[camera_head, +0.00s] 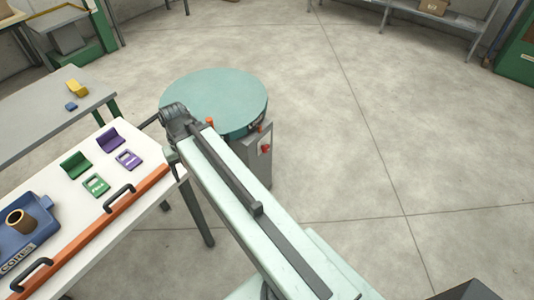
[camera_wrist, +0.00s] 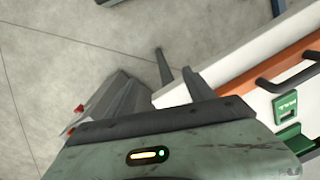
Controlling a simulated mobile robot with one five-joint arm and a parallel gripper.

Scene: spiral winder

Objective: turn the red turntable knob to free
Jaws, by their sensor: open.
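The turntable (camera_head: 225,90) is a round teal disc standing on the floor beyond my arm. A grey control box (camera_head: 257,160) is fixed to its near right side. The red knob (camera_head: 265,148) sits on a pale plate on that box; its setting is too small to read. In the wrist view, red parts (camera_wrist: 79,108) show on a grey body at the left; I cannot tell which is the knob. My gripper (camera_wrist: 160,125) shows as a green housing with a dark front edge, apart from the knob.
A white table (camera_head: 130,225) with an orange edge strip (camera_head: 90,245) and black handles is at the left. It holds green and purple cards and a blue tray (camera_head: 40,215). A grey table (camera_head: 40,115) stands behind. The floor right of the turntable is clear.

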